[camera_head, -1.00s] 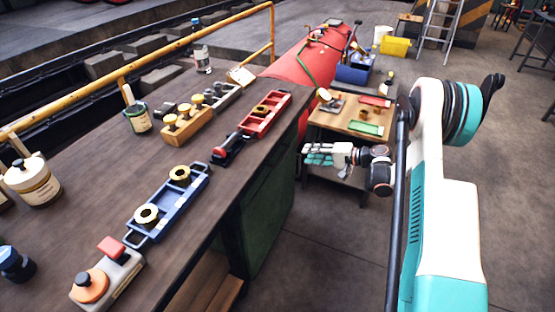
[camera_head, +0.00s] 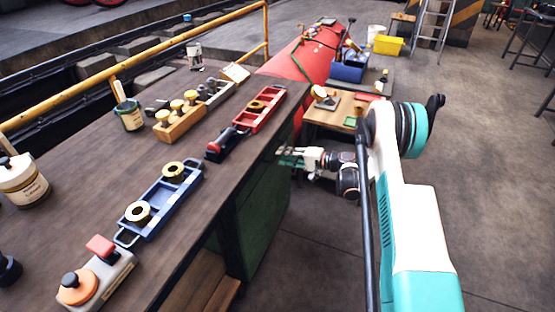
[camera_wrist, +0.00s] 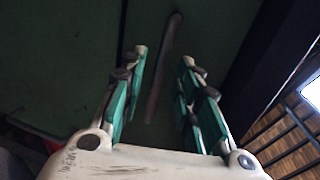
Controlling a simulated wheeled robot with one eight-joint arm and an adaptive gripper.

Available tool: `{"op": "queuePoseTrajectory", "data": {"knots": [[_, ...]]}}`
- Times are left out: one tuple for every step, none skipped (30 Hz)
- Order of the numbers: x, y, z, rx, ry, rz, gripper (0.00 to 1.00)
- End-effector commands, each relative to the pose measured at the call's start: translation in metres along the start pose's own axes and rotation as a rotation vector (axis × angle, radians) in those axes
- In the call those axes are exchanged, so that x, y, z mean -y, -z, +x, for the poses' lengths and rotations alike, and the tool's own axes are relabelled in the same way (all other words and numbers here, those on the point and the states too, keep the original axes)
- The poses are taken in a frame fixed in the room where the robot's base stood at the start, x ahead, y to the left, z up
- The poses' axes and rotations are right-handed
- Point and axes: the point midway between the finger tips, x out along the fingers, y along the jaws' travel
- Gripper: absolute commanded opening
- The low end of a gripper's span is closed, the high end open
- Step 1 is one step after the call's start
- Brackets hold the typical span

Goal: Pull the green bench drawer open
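The green front of the bench drawer (camera_wrist: 215,35) fills much of the wrist view and is dark. A long thin bar handle (camera_wrist: 163,75) stands out on it. My gripper (camera_wrist: 164,57) is open, with one green-padded finger on each side of the handle. A gap shows between the handle and both fingers; I cannot tell how deep the handle sits between them. In the head view my gripper (camera_head: 288,155) is at the bench's right edge, and its tips are close to the green side (camera_head: 262,215). The handle is hidden there.
The dark bench top (camera_head: 95,185) holds a blue tray (camera_head: 160,202), a red tray (camera_head: 262,108) and a wooden block with knobs (camera_head: 180,122). A small wooden table (camera_head: 325,117) stands behind my gripper. The floor (camera_head: 320,245) right of the bench is clear.

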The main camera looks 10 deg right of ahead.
Motion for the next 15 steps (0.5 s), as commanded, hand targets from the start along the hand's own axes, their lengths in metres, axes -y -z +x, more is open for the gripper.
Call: {"op": "queuePoseTrajectory", "data": {"knots": [[-0.002, -0.001, 0.009, 0.002, 0.0, -0.001, 0.3], [-0.002, -0.001, 0.014, 0.002, 0.0, -0.001, 0.3], [-0.002, -0.001, 0.019, 0.001, 0.0, -0.001, 0.3], [-0.002, 0.0, 0.022, 0.001, 0.0, -0.001, 0.3], [-0.002, 0.0, 0.024, 0.001, 0.0, -0.001, 0.3], [-0.001, 0.0, 0.028, 0.001, 0.0, -0.001, 0.3], [-0.001, 0.0, 0.03, 0.001, 0.0, -0.001, 0.3], [-0.001, 0.0, 0.031, 0.0, 0.0, -0.001, 0.3], [0.0, 0.0, 0.033, 0.0, 0.0, -0.001, 0.3], [0.0, 0.0, 0.034, 0.0, 0.0, -0.001, 0.3], [0.0, 0.0, 0.035, 0.0, 0.0, -0.001, 0.3], [0.0, 0.0, 0.035, -0.001, 0.0, -0.001, 0.3], [0.0, 0.0, 0.035, -0.001, 0.0, -0.001, 0.3], [0.0, 0.0, 0.035, -0.001, 0.0, -0.001, 0.3], [0.0, 0.0, 0.035, -0.001, 0.0, -0.001, 0.3]]}}
